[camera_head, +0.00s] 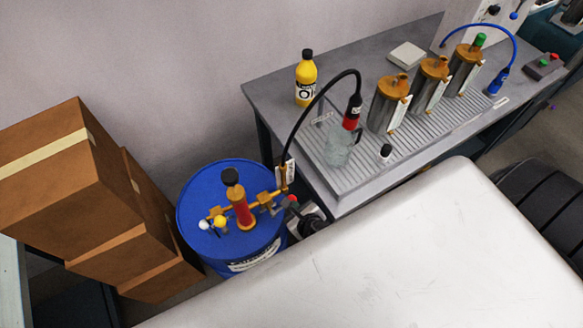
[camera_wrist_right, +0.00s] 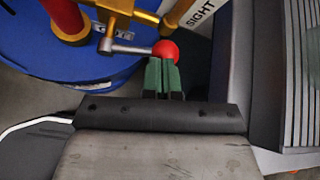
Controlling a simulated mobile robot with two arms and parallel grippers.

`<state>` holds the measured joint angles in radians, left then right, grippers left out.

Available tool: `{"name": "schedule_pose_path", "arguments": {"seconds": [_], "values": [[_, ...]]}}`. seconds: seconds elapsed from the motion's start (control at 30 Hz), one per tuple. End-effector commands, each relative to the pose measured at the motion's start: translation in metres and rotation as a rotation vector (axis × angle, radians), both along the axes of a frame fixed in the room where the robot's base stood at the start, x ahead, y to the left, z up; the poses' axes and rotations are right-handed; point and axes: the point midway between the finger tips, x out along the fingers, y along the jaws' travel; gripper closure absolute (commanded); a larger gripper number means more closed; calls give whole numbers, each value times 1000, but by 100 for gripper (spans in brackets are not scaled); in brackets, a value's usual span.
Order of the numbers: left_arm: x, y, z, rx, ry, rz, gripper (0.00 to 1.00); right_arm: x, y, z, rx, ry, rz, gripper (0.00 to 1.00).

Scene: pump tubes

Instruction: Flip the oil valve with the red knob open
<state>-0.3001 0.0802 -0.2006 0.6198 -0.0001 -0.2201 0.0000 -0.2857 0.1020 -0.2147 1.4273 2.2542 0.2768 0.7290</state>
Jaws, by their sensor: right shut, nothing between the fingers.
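The oil valve's red knob (camera_head: 292,199) sits at the right side of the blue drum's top, on the brass pipework (camera_head: 265,197). In the right wrist view the red knob (camera_wrist_right: 166,51) is at the end of a silver lever (camera_wrist_right: 130,48), which runs sideways from a brass fitting. My right gripper (camera_wrist_right: 162,66) is shut and empty, its green fingertips right at the knob's lower side. I cannot tell whether they touch it. In the head view the right gripper (camera_head: 306,216) shows dark beside the drum, just below the knob. My left gripper is not in view.
The blue drum (camera_head: 195,188) also carries a red pump, a yellow knob and a white knob. A black hose runs to a glass jug (camera_head: 339,152) on the grey bench (camera_head: 270,93). Cardboard boxes (camera_head: 60,190) stand left of the drum. A yellow bottle (camera_head: 306,80) stands on the bench.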

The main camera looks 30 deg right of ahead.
Motion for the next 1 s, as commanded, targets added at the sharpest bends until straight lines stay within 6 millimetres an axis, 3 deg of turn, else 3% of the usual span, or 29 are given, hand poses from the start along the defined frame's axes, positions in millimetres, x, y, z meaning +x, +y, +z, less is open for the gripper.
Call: {"name": "schedule_pose_path", "arguments": {"seconds": [0.4, 1.0], "values": [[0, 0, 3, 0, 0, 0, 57, 1, -3, -8, -9, -2, 1, 100], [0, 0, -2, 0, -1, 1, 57, 0, 12, -12, -11, -1, 0, 100]]}}
